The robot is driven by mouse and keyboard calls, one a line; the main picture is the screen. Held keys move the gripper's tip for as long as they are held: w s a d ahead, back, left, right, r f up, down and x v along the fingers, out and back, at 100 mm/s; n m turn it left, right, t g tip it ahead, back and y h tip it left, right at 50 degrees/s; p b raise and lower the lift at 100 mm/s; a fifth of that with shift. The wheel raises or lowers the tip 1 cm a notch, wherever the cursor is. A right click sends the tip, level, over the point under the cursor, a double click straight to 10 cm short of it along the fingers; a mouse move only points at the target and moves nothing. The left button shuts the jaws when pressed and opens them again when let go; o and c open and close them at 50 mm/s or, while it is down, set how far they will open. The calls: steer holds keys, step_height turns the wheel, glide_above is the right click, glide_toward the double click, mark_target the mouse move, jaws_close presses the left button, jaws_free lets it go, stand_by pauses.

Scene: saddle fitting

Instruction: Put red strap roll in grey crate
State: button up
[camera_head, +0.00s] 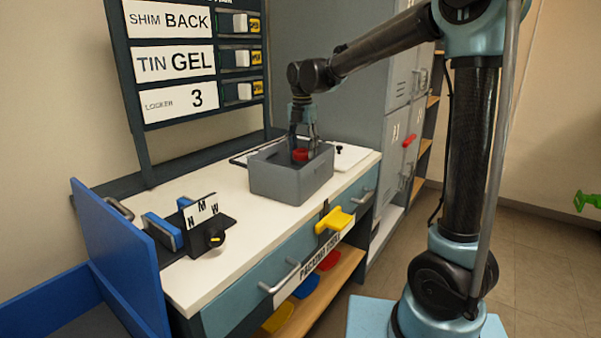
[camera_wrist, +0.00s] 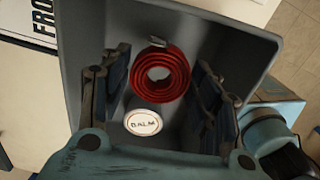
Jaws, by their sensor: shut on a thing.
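The red strap roll (camera_head: 301,154) is a coiled ring inside the grey crate's opening in the head view. In the wrist view the roll (camera_wrist: 181,76) sits between my two fingers, with the crate's interior around it. My gripper (camera_head: 302,146) points down into the grey crate (camera_head: 288,184) on the worktop. Its fingers flank the roll in the wrist view (camera_wrist: 161,88), shut on it. The crate wall (camera_wrist: 254,42) also shows there. Whether the roll touches the crate floor I cannot tell.
A white-lidded BALM tin (camera_wrist: 143,122) shows beside the roll in the wrist view, apparently in the crate. A black stand with letter cards (camera_head: 206,228) is left on the worktop (camera_head: 215,273). A blue panel (camera_head: 112,250) borders the left end. Grey lockers (camera_head: 398,100) stand behind.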

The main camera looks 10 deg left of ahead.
steer(key=shift+f, duration=3.4)
steer(key=o, duration=1.1)
steer(key=shift+f, duration=0.1)
steer(key=shift+o, duration=0.2)
